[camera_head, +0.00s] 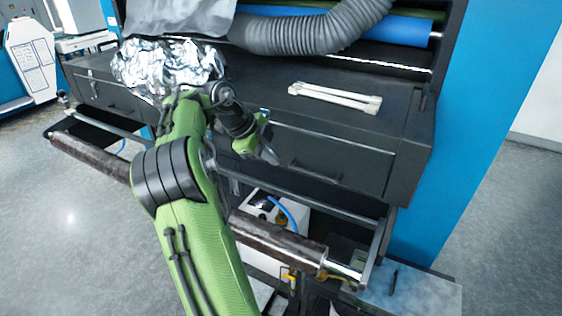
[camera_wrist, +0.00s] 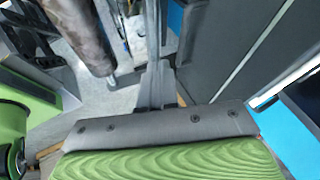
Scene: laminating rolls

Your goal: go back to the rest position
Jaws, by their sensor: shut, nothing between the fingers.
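My gripper (camera_head: 270,154) is at the end of my green arm, in front of the dark drawer unit (camera_head: 400,130) in the head view. Its dark fingers are together and hold nothing. In the wrist view my gripper (camera_wrist: 155,70) shows its fingers close together, pointing up the picture. The dark cabinet face lies to their right there, and a brown roller (camera_wrist: 80,35) lies to their left.
Crumpled silver foil (camera_head: 165,65) and a white tool (camera_head: 335,97) lie on the dark top. A grey hose (camera_head: 310,32) hangs above. A long roller (camera_head: 275,243) and a metal rail run along the front. Open grey floor (camera_head: 70,220) lies at left.

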